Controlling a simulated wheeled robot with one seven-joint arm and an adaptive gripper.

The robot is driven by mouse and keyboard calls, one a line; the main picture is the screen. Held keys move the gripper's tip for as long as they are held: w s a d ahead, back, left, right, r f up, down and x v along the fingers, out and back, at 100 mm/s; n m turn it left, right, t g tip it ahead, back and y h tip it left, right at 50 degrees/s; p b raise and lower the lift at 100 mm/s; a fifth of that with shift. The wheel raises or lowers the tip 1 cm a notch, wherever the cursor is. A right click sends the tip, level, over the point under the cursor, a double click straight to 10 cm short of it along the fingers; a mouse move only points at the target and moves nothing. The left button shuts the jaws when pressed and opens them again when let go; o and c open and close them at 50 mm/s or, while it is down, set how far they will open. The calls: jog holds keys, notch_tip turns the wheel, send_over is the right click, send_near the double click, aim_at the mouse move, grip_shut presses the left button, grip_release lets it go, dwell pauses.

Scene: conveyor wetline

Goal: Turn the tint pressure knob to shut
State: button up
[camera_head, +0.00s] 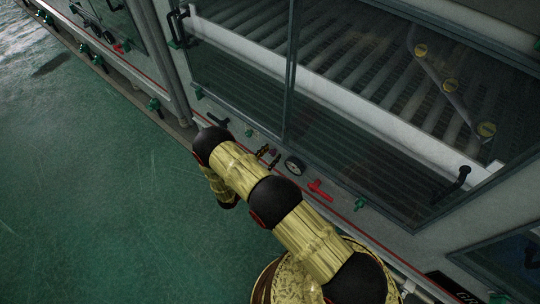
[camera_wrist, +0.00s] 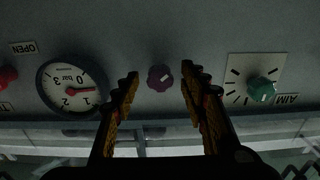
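A small purple lobed knob (camera_wrist: 160,78) sits on the grey panel in the wrist view, beside a round pressure gauge (camera_wrist: 72,86). No label naming the knob shows. My gripper (camera_wrist: 160,74) is open, one fingertip on each side of the knob, with a visible gap on both sides. In the head view my fingertips (camera_head: 268,155) show at the panel's lower strip, left of the gauge (camera_head: 294,165); the knob is very small there.
A green knob (camera_wrist: 262,90) on a white dial plate is right of the fingers. A red knob (camera_wrist: 7,76) is at the left edge, near an OPEN label (camera_wrist: 23,47). In the head view a red handle (camera_head: 320,189) sits beyond the gauge. The green floor (camera_head: 110,200) is clear.

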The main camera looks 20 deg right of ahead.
jog(key=shift+c, duration=1.2)
grip_shut()
jog(key=shift+m, duration=0.3)
